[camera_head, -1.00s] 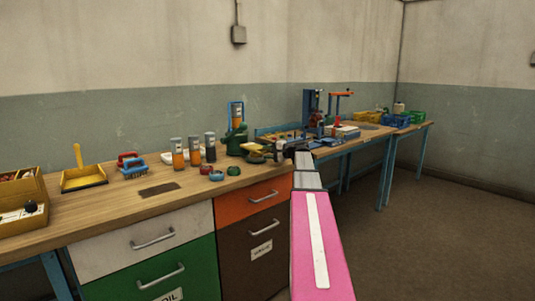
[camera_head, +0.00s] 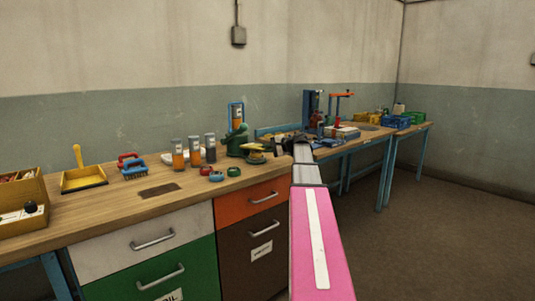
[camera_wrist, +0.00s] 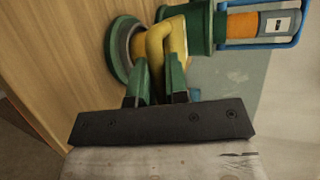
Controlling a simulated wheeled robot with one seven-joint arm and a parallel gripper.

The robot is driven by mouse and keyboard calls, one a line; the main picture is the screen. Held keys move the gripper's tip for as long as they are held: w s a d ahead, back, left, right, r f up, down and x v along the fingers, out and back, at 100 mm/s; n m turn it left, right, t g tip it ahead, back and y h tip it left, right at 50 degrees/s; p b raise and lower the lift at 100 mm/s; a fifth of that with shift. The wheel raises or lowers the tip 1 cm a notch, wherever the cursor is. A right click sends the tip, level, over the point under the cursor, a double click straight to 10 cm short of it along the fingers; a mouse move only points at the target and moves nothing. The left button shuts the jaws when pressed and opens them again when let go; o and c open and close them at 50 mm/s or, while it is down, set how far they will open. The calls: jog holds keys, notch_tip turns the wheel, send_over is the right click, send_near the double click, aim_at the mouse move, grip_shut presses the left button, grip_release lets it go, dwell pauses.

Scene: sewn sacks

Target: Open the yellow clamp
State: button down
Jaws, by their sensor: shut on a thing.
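The yellow clamp (camera_wrist: 168,38) shows in the wrist view as a bent yellow bar on a green fixture (camera_wrist: 200,28). My gripper (camera_wrist: 156,66) has its two green fingers shut on the bar, one on each side. In the head view the green fixture (camera_head: 237,141) stands at the back of the bench, and the clamp (camera_head: 256,157) shows small at its right side. My gripper (camera_head: 268,149) reaches it from the right. The exact contact and the clamp's angle are too small to tell there.
An orange canister (camera_wrist: 243,26) in a blue frame (camera_wrist: 268,42) stands beside the clamp. Several jars (camera_head: 194,150) and coloured rings (camera_head: 216,176) stand on the wooden bench (camera_head: 95,215) to the left. Equipment crowds the bench behind my arm.

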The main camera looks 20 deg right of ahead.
jog(key=w+r+g+h, duration=0.1)
jog(key=r, duration=0.2)
jog(key=w+r+m+g+h, duration=0.1)
jog(key=r+g, duration=0.1)
jog(key=r, duration=0.1)
jog(key=w+a+r+g+h, duration=0.1)
jog(key=w+r+g, duration=0.1)
jog(key=shift+r+m, duration=0.3)
jog(key=shift+r, duration=0.1)
jog(key=w+a+r, duration=0.4)
jog(key=w+r, duration=0.1)
jog(key=w, duration=0.5)
jog(key=shift+r, duration=0.4)
jog(key=c, duration=1.1)
grip_release()
jog(key=shift+c, duration=0.2)
jog(key=shift+s, duration=0.1)
